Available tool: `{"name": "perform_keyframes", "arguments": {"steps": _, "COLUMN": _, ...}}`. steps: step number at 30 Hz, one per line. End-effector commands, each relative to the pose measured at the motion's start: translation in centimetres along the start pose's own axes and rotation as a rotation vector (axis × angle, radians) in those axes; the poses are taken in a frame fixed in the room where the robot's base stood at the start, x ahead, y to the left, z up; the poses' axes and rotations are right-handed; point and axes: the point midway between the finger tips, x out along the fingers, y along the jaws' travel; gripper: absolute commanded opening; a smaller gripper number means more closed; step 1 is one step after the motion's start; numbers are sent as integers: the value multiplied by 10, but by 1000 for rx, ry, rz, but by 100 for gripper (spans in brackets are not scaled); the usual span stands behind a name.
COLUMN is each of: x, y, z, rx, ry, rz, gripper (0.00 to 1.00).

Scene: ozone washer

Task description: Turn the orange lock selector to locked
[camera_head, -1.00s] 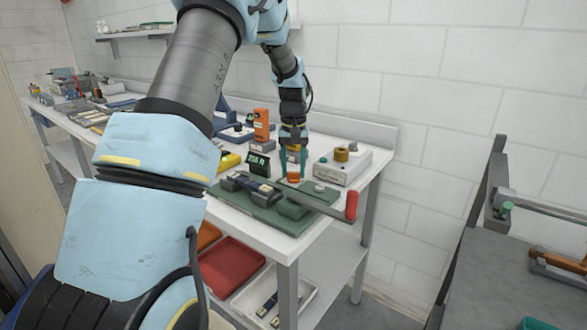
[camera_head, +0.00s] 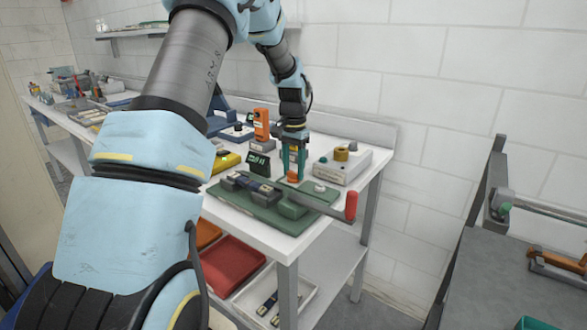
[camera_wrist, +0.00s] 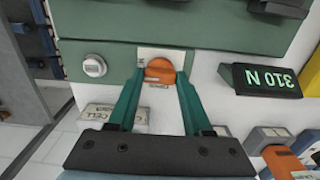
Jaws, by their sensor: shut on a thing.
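The orange lock selector (camera_wrist: 159,70) is a small rounded knob on a white label plate (camera_wrist: 147,54) at the edge of the green fixture (camera_wrist: 110,53). The label's writing is too small to read, so I cannot tell the selector's setting. My gripper (camera_wrist: 160,76) has its teal fingers shut on the selector, one on each side. In the head view, my gripper (camera_head: 294,177) points down at the selector behind the green fixture's base (camera_head: 265,211), with the selector's orange showing low between the fingers.
A display reading 310 N (camera_wrist: 266,80) stands close beside the selector. A round white button (camera_wrist: 94,66) is on its other side. A lever with a red grip (camera_head: 351,205) juts over the table's front right. A grey box with a brass knob (camera_head: 342,164) stands behind right.

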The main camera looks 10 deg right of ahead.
Motion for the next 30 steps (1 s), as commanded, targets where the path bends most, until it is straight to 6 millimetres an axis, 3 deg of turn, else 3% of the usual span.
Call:
{"name": "perform_keyframes", "arguments": {"steps": 12, "x": 0, "y": 0, "z": -1, "rx": 9, "ry": 2, "rz": -1, "gripper": 0}}
{"name": "perform_keyframes", "arguments": {"steps": 13, "x": 0, "y": 0, "z": 0, "rx": 9, "ry": 2, "rz": -1, "gripper": 51}}
{"name": "perform_keyframes", "arguments": {"steps": 21, "x": 0, "y": 0, "z": 0, "rx": 8, "ry": 1, "rz": -1, "gripper": 80}}
{"name": "perform_keyframes", "arguments": {"steps": 30, "x": -3, "y": 0, "z": 0, "rx": 7, "ry": 2, "rz": -1, "gripper": 80}}
